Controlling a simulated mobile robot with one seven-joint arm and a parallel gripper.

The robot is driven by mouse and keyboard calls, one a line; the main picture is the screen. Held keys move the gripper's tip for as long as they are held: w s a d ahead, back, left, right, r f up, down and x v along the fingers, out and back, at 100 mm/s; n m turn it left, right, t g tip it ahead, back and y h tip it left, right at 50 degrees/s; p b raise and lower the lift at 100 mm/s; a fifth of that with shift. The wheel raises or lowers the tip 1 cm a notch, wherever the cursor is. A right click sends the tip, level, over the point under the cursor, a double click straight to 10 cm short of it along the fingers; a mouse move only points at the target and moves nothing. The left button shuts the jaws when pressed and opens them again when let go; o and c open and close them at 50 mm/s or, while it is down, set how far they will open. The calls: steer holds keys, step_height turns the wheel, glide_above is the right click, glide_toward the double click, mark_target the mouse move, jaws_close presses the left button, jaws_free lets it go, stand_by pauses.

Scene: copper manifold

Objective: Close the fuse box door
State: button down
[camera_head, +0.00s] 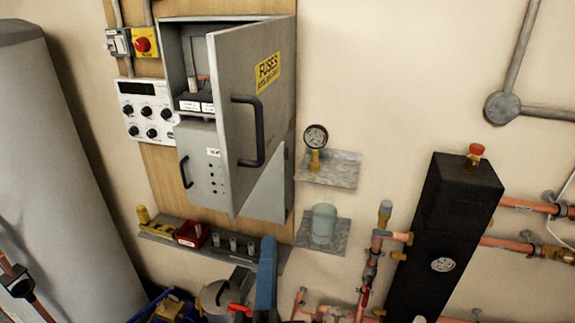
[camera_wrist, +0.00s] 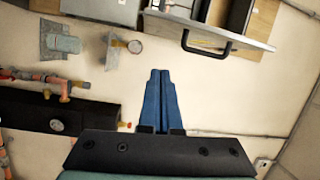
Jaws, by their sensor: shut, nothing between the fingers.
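The grey fuse box (camera_head: 172,55) is on a wooden board on the wall, its upper compartment showing. Its grey door (camera_head: 235,130), with a yellow FUSES label (camera_head: 267,72) and a black bar handle (camera_head: 258,135), stands open, swung outward. In the wrist view the door (camera_wrist: 215,22) is at the top right, its handle (camera_wrist: 205,52) facing down in the picture. My gripper (camera_wrist: 160,72) has its blue fingers together and holds nothing. The fingertips are apart from the handle, below and left of it there. What looks like my blue fingers (camera_head: 267,243) shows below the door in the head view.
A pressure gauge (camera_head: 316,137) and a grey-green cylinder (camera_head: 323,223) sit on wall plates right of the box. A black tank (camera_head: 440,235) with copper pipes stands further right. A small shelf (camera_head: 215,247) with a red bin is below the box. A large grey cylinder (camera_head: 60,180) stands left.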

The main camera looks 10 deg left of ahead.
steer(key=w+a+f+m+p, duration=0.1)
steer(key=w+a+p, duration=0.3)
steer(key=w, duration=0.5)
steer(key=shift+a+f+m+g, duration=0.2)
steer(key=shift+a+m+g, duration=0.15)
steer(key=shift+a, duration=0.8)
